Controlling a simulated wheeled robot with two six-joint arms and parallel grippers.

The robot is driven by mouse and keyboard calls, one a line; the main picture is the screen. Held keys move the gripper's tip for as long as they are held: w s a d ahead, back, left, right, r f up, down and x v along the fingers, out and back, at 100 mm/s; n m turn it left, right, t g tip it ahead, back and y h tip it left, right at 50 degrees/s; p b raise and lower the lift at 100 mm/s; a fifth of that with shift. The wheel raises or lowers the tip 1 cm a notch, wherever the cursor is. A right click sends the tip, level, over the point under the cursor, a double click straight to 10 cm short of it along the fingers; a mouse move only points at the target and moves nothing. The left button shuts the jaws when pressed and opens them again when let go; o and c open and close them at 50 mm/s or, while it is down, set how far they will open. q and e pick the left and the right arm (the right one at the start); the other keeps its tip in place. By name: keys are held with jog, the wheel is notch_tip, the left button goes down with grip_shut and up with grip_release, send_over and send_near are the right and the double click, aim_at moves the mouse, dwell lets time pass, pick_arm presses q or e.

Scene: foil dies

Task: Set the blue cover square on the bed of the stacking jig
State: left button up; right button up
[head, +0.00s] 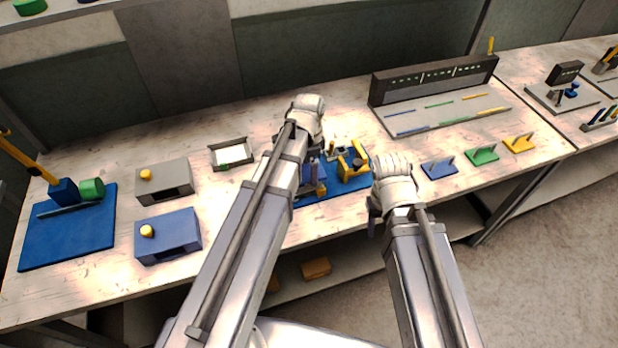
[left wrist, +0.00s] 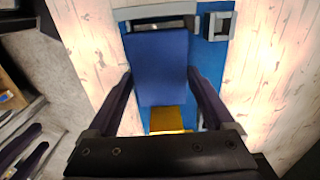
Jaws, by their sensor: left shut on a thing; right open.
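The blue cover (left wrist: 160,62) is a flat blue plate in the left wrist view. My left gripper (left wrist: 160,80) is shut on it, with one dark finger along each side. In the head view my left arm hides much of this gripper and the cover. A grey frame (left wrist: 158,10), perhaps part of the stacking jig, shows partly beyond the cover's far edge. I cannot tell whether the cover touches it. A yellow block (left wrist: 167,120) shows at the cover's near edge. My right gripper (head: 373,228) is open beside the mat's right side, mostly hidden by its wrist.
A blue mat (head: 335,189) with yellow-and-dark fixtures (head: 353,162) lies under the left gripper. A small grey square holder (left wrist: 219,26) stands at the right. Grey (head: 165,181) and blue (head: 168,236) boxes and a white tray (head: 231,153) stand left. Coloured brackets (head: 481,154) stand right.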

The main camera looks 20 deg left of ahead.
aim_at(309, 172)
pick_arm(q)
jog(key=shift+f+b, duration=1.45)
jog(key=shift+f, duration=0.25)
jog(key=shift+f, duration=0.15)
jog(key=o, duration=1.1)
notch_tip(309, 172, up, 12)
jog(key=r+p, duration=0.1)
jog(key=p, duration=1.1)
jog(key=s+d+n, duration=0.2)
jog(key=s+d, duration=0.1)
jog(key=s, duration=0.1)
jog(key=s+d+n, duration=0.3)
jog(key=s+d, duration=0.1)
jog(key=s, duration=0.1)
jog(key=s+d+n+y, duration=0.1)
jog(key=s+d+n, duration=0.1)
jog(key=s, duration=0.3)
jog(key=shift+s+d+f, duration=0.15)
jog(key=shift+d+f, duration=0.1)
jog(key=shift+d, duration=0.5)
